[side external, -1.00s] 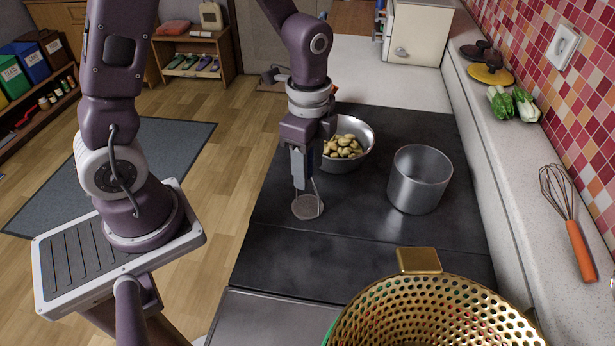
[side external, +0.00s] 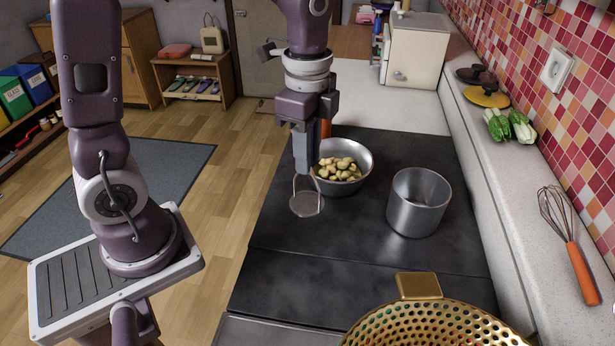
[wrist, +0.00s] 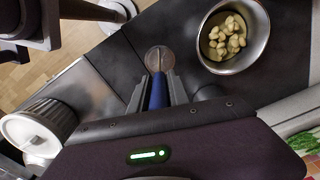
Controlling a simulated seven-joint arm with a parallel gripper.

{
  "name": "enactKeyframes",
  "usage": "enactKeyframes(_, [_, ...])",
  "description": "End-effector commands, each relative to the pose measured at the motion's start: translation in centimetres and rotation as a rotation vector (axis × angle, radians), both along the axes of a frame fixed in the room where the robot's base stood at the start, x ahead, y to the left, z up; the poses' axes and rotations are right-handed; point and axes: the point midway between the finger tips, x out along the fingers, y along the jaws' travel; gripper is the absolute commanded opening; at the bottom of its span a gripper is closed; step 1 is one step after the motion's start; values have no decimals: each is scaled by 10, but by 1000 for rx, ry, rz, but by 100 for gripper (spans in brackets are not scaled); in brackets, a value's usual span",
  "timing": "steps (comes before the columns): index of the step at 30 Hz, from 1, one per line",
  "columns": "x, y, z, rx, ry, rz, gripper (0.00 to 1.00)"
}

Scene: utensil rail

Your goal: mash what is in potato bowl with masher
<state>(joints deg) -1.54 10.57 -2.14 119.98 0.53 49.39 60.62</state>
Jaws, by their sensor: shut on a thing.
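The potato bowl (side external: 368,171) is a metal bowl on the dark counter top, with several pale potato pieces (side external: 341,169) in it. It also shows at upper right in the wrist view (wrist: 262,42). My gripper (side external: 306,172) is shut on the masher, whose round flat head (side external: 307,204) hangs below the fingers, in front of and left of the bowl. In the wrist view my gripper (wrist: 157,100) closes around the masher's blue handle (wrist: 157,90), and the head (wrist: 158,58) lies left of the bowl. The head looks outside the bowl; its exact height is unclear.
An empty-looking metal pot (side external: 419,203) stands right of the bowl. A gold perforated colander (side external: 430,325) is in the near foreground. A whisk (side external: 570,245) and green vegetables (side external: 508,126) lie on the ledge by the tiled wall.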

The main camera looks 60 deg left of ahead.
Motion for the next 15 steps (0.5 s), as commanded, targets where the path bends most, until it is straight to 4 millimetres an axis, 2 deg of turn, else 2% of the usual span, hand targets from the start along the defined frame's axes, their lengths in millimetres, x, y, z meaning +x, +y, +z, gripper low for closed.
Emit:
enactKeyframes(2, [5, 2, 12, 1, -6, 0, 0])
enactKeyframes(5, [26, 10, 23, 9, -16, 0, 0])
enactKeyframes(12, [106, 53, 43, 54, -63, 1, 0])
enactKeyframes(15, [128, 69, 49, 73, -76, 1, 0])
